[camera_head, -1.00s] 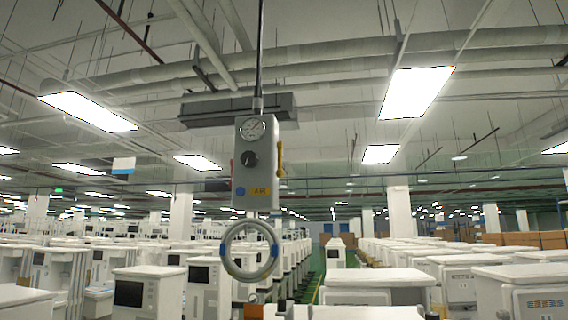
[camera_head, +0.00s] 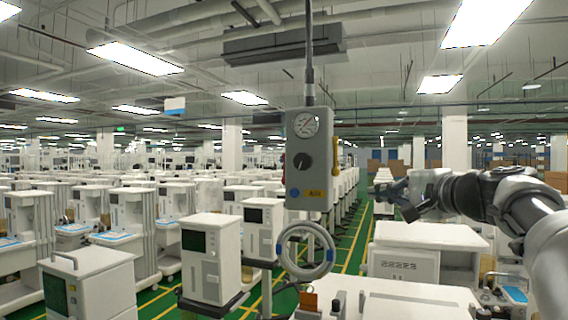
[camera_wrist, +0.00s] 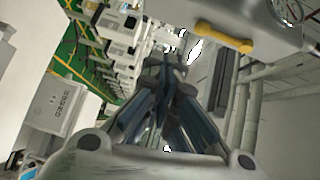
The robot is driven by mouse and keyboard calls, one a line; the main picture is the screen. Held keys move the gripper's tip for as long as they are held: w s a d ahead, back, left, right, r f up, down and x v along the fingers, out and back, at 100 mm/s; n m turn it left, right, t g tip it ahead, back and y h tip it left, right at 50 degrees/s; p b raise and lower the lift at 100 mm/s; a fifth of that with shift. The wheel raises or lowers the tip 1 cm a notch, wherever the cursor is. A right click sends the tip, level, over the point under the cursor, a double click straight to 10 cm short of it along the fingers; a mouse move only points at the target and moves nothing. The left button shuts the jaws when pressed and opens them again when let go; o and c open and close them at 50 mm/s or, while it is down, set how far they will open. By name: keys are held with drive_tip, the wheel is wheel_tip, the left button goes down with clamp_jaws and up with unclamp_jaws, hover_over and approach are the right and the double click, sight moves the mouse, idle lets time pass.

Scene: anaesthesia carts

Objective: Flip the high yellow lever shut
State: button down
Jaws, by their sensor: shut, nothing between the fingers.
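A grey control box (camera_head: 308,176) hangs from a vertical pole, with a round gauge (camera_head: 306,124) and a black knob on its face. A yellow lever (camera_head: 336,157) sits on its right side. In the wrist view the yellow lever (camera_wrist: 222,37) lies across the side of the box, above and right of my fingertips. My gripper (camera_head: 378,187) is to the right of the box and a little below the lever, pointing left, apart from it. My gripper's fingers (camera_wrist: 168,68) are shut and empty in the wrist view.
A grey hose ring (camera_head: 304,272) hangs under the box. White carts (camera_head: 208,285) stand in rows below, with a white-topped cart (camera_head: 430,235) under my arm. A red-orange part (camera_head: 281,165) sits on the box's left side. The air between my gripper and the box looks clear.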

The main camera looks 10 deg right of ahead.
sight(335, 157)
drive_tip(key=shift+m+t, duration=0.6)
drive_tip(key=shift+t, duration=0.1)
drive_tip(key=r, duration=0.1)
drive_tip(key=d+r, duration=0.2)
drive_tip(key=r, duration=0.1)
drive_tip(key=shift+w+d, duration=0.2)
drive_tip(key=shift+w, duration=0.1)
drive_tip(key=w+a+p, duration=0.3)
drive_tip(key=w+a, duration=0.2)
drive_tip(key=w, duration=0.3)
drive_tip(key=shift+a, duration=0.15)
drive_tip(key=shift+s, duration=0.1)
